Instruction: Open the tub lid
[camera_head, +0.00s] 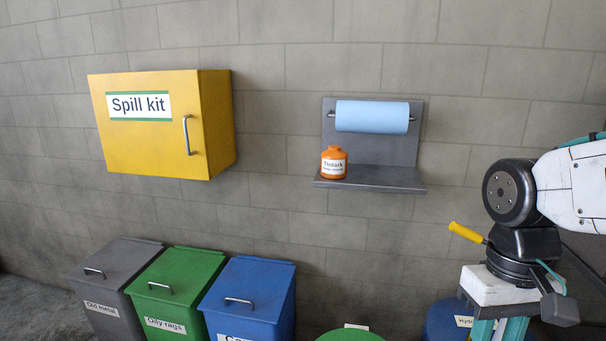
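A small orange tub (334,163) with an orange lid and a white label stands upright near the left end of a grey wall shelf (398,187). The lid looks seated on the tub. My gripper (500,328) appears to point down at the lower right, well to the right of the tub and lower in the picture. Its fingertips are cut off by the bottom edge, so I cannot tell whether it is open or holds anything.
A blue paper roll (372,116) hangs above the shelf. A yellow spill kit cabinet (150,150) is on the left wall. Grey (120,262), green (180,275) and blue (255,280) lidded bins stand below. A blue drum (440,320) is behind my gripper. The shelf's right side is clear.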

